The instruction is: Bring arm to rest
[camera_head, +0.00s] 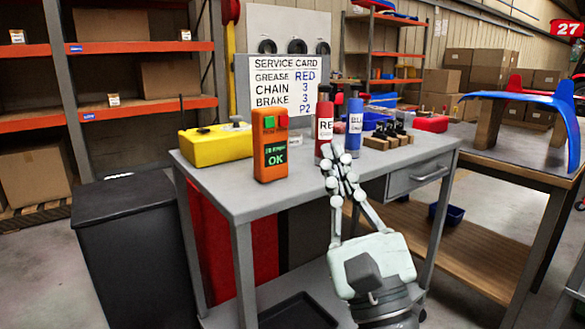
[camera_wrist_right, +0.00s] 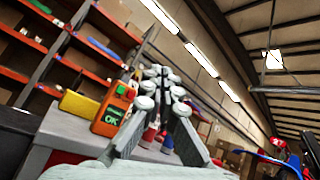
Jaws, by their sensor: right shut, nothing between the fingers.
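My right gripper (camera_head: 337,158) is shut and empty in the head view. It points up in front of the front edge of the grey workbench (camera_head: 225,192), and its tips overlap the red bottle in the picture. In the right wrist view the gripper (camera_wrist_right: 158,75) points up toward the shelves and ceiling, its fingers together. My left gripper is not in view.
On the bench stand an orange device reading OK (camera_head: 270,150), a yellow box (camera_head: 212,147), a red bottle (camera_head: 324,125), a blue bottle (camera_head: 354,125) and several dark-topped blocks (camera_head: 390,138). A black bin (camera_head: 135,240) stands left. A wooden-topped table (camera_head: 510,158) holds a blue panel (camera_head: 530,100).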

